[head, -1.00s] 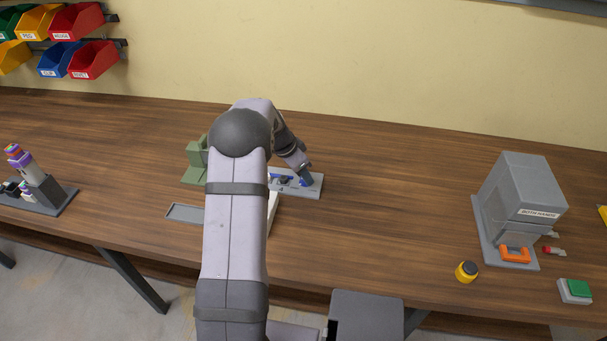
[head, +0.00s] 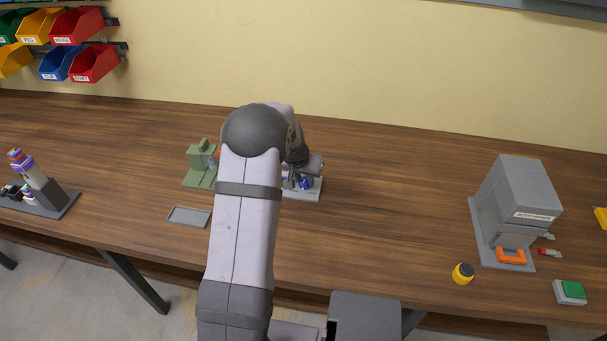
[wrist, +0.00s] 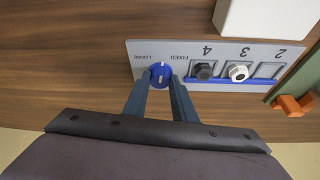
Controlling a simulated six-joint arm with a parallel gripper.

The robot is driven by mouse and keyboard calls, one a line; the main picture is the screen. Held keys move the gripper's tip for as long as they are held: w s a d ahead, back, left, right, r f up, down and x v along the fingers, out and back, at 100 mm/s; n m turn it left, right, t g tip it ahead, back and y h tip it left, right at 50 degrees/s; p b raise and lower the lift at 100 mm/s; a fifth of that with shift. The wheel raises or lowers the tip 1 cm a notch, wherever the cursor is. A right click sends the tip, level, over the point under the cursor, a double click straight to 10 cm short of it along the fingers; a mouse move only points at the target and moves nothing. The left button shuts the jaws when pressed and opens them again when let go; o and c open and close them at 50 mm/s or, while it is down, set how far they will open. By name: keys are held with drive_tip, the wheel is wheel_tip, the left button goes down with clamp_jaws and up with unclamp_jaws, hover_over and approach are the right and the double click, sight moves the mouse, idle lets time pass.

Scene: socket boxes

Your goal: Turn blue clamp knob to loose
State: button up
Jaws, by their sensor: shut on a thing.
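The blue clamp knob (wrist: 161,75) sits at one end of a grey panel (wrist: 142,50) in the wrist view, near the upside-down words LOOSE and FIXED. A pale mark shows on its face. My gripper (wrist: 162,77) has a finger on each side of the knob and is shut on it. A blue bar (wrist: 235,84) runs along the panel edge beside sockets marked 4, 3 and 2. In the head view the panel (head: 311,194) is partly hidden by my arm, with my gripper (head: 303,181) over it.
A black hex piece (wrist: 204,70) and a white one (wrist: 238,71) sit in sockets 4 and 3. A white block (wrist: 265,18) and an orange part (wrist: 293,105) are close by. A green fixture (head: 199,169) and a grey tray (head: 188,216) stand left of my arm.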

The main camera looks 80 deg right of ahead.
drive_tip(key=n+t, duration=0.1)
drive_tip(key=n, duration=0.1)
drive_tip(key=shift+s+n, duration=0.15)
drive_tip(key=shift+n, duration=0.25)
drive_tip(key=n+b, duration=0.1)
drive_tip(key=n+t+b, duration=0.1)
drive_tip(key=b, duration=0.1)
drive_tip(key=shift+s+d+f+n+b, duration=0.1)
drive_tip(key=shift+f+n+b, duration=0.2)
drive_tip(key=shift+n, duration=0.1)
drive_tip(key=n+b, duration=0.1)
drive_tip(key=b, duration=0.1)
drive_tip(key=shift+n+t+y+b, duration=0.3)
drive_tip(key=shift+t, duration=0.1)
drive_tip(key=shift+s+r+n+t+y+b, duration=0.1)
drive_tip(key=shift+r+n+t+y+b, duration=0.15)
drive_tip(key=shift+n+b, duration=0.6)
drive_tip(key=shift+r+n+t+y+b, duration=0.15)
drive_tip(key=shift+n+t+b, duration=0.2)
drive_tip(key=shift+n+b, duration=0.5)
drive_tip(key=o, duration=1)
drive_tip(key=shift+o, duration=0.2)
